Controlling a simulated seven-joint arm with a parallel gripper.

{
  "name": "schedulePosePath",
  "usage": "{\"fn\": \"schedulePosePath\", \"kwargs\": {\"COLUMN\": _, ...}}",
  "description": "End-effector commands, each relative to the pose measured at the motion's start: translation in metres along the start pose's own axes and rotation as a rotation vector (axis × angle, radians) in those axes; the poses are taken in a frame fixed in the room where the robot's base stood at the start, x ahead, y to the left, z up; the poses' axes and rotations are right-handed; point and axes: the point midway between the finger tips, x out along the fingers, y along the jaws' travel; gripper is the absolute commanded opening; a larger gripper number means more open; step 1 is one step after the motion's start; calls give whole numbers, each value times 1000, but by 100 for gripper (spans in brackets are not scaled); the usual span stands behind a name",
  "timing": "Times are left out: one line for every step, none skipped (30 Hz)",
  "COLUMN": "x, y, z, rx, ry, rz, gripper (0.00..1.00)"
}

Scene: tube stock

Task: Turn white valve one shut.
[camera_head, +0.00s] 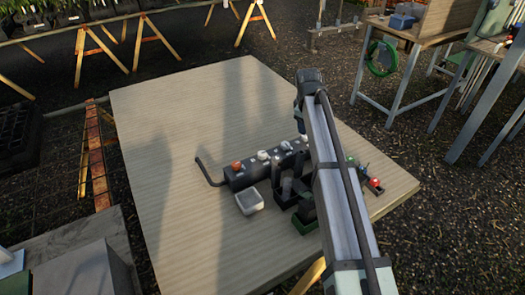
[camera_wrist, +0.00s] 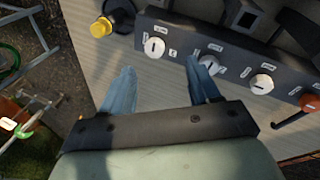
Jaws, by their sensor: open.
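A dark valve block (camera_head: 242,178) lies on the table, with an orange knob (camera_head: 236,165) at its left end and a row of white knobs. In the wrist view the block (camera_wrist: 178,50) carries three white valves: left (camera_wrist: 154,47), middle (camera_wrist: 209,66) and right (camera_wrist: 261,82). Small labels sit beside them, too small to read, so I cannot tell which is valve one. My gripper (camera_wrist: 161,66) is open and empty. Its blue fingers point at the block, with the left white valve ahead between them. The right fingertip shows near the middle valve; contact is unclear. In the head view my arm hides the gripper.
A white-topped box (camera_head: 249,202) stands in front of the block. Small coloured items, including a red one (camera_head: 375,183), lie to the right. A yellow knob (camera_wrist: 100,28) shows beside the block in the wrist view. The table's left half (camera_head: 175,180) is clear.

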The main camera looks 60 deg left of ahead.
Motion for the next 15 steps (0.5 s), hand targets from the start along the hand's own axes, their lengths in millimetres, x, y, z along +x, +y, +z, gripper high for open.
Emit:
{"fn": "schedulePosePath", "kwargs": {"x": -14, "y": -19, "z": -25, "rx": -35, "ry": -1, "rz": -52, "gripper": 61}}
{"fn": "schedulePosePath", "kwargs": {"x": -22, "y": -31, "z": -36, "rx": -54, "ry": -4, "rz": -85, "gripper": 61}}
{"fn": "schedulePosePath", "kwargs": {"x": -32, "y": -46, "z": -48, "rx": -79, "ry": -8, "rz": -124, "gripper": 61}}
{"fn": "schedulePosePath", "kwargs": {"x": -39, "y": -56, "z": -57, "rx": -96, "ry": -11, "rz": -153, "gripper": 61}}
{"fn": "schedulePosePath", "kwargs": {"x": -46, "y": -66, "z": -65, "rx": -112, "ry": -14, "rz": -178, "gripper": 61}}
{"fn": "schedulePosePath", "kwargs": {"x": -54, "y": -78, "z": -74, "rx": -133, "ry": -18, "rz": -210, "gripper": 61}}
{"fn": "schedulePosePath", "kwargs": {"x": -60, "y": -86, "z": -79, "rx": -147, "ry": -22, "rz": -231, "gripper": 61}}
{"fn": "schedulePosePath", "kwargs": {"x": -64, "y": -93, "z": -83, "rx": -160, "ry": -25, "rz": -249, "gripper": 61}}
{"fn": "schedulePosePath", "kwargs": {"x": -70, "y": -101, "z": -89, "rx": -175, "ry": -28, "rz": -270, "gripper": 61}}
{"fn": "schedulePosePath", "kwargs": {"x": -74, "y": -106, "z": -92, "rx": -183, "ry": -30, "rz": -282, "gripper": 61}}
{"fn": "schedulePosePath", "kwargs": {"x": -77, "y": -109, "z": -94, "rx": -190, "ry": -31, "rz": -292, "gripper": 61}}
{"fn": "schedulePosePath", "kwargs": {"x": -79, "y": -113, "z": -96, "rx": -197, "ry": -34, "rz": -302, "gripper": 61}}
{"fn": "schedulePosePath", "kwargs": {"x": -80, "y": -116, "z": -97, "rx": -201, "ry": -35, "rz": -307, "gripper": 61}}
{"fn": "schedulePosePath", "kwargs": {"x": -81, "y": -117, "z": -98, "rx": -204, "ry": -35, "rz": -311, "gripper": 61}}
{"fn": "schedulePosePath", "kwargs": {"x": -80, "y": -119, "z": -98, "rx": -206, "ry": -36, "rz": -314, "gripper": 61}}
